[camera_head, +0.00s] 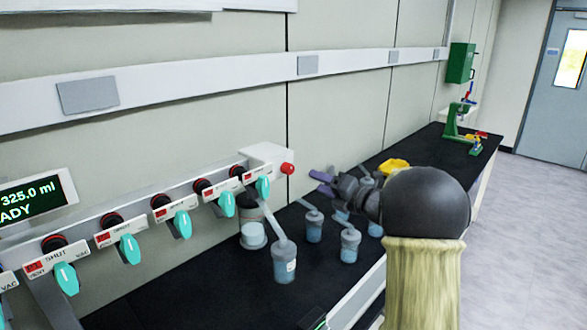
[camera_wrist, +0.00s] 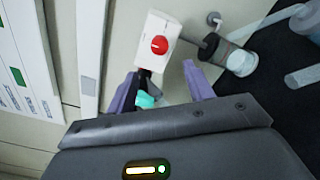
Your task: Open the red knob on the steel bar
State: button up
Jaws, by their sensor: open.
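The red knob (camera_head: 288,168) sits on the white end block (camera_head: 262,153) of the steel bar (camera_head: 130,205). In the wrist view the round red knob (camera_wrist: 159,45) faces the camera on the white block (camera_wrist: 157,28). My gripper (camera_head: 322,183) is to the right of the knob in the head view, apart from it. In the wrist view its purple fingers (camera_wrist: 160,88) are spread and empty. The knob shows above the gap between them. A teal valve handle (camera_wrist: 145,100) shows between the fingers, farther back.
Several teal valve handles (camera_head: 182,224) line the bar. A yellow object (camera_head: 393,166) and a green stand (camera_head: 456,130) are farther right. The wall is close behind.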

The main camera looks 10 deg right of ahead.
aim_at(291, 171)
jog(key=p+x, duration=0.3)
jog(key=x, duration=0.7)
jog(key=shift+w+a, duration=0.1)
jog(key=shift+w, duration=0.1)
jog(key=c, duration=1)
jog(key=shift+o, duration=0.2)
